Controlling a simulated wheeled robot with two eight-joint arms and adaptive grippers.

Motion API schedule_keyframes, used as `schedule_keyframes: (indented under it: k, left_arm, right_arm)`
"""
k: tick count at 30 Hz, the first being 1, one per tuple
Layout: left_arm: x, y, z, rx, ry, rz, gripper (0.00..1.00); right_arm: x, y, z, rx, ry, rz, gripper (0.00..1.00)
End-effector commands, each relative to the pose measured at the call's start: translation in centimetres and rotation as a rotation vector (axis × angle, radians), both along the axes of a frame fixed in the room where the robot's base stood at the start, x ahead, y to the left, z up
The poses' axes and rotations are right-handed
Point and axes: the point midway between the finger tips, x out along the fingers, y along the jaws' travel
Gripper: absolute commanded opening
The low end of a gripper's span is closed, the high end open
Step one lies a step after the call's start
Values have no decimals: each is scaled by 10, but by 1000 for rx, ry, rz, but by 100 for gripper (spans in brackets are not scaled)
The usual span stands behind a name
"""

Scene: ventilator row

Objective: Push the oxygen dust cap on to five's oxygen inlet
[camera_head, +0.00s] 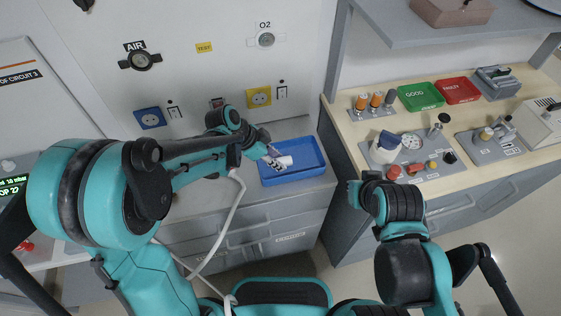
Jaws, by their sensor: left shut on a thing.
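My left gripper (268,151) is over the blue tray (316,168) on the grey cabinet top. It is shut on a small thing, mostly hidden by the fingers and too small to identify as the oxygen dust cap. A white piece with dark marks (285,161) shows at the fingertips, over the tray floor; I cannot tell whether it is the held thing. No inlet marked as five's can be made out.
The wall above has an AIR outlet (141,61), an O2 outlet (266,40) and blue (150,118) and yellow (259,97) sockets. On the right bench are a green GOOD tray (420,96), a red FAULTY tray (458,90) and several fixtures. A grey shelf (440,22) overhangs it.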

Motion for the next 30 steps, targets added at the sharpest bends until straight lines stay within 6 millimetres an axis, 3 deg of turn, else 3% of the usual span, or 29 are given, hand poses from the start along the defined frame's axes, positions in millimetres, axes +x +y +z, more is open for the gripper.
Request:
schedule_keyframes:
  k: [21,30]
  left_arm:
    - [0,0,30,0,0,0,0]
    - [0,0,30,0,0,0,0]
  right_arm:
    - [0,0,23,0,0,0,0]
    - [0,0,23,0,0,0,0]
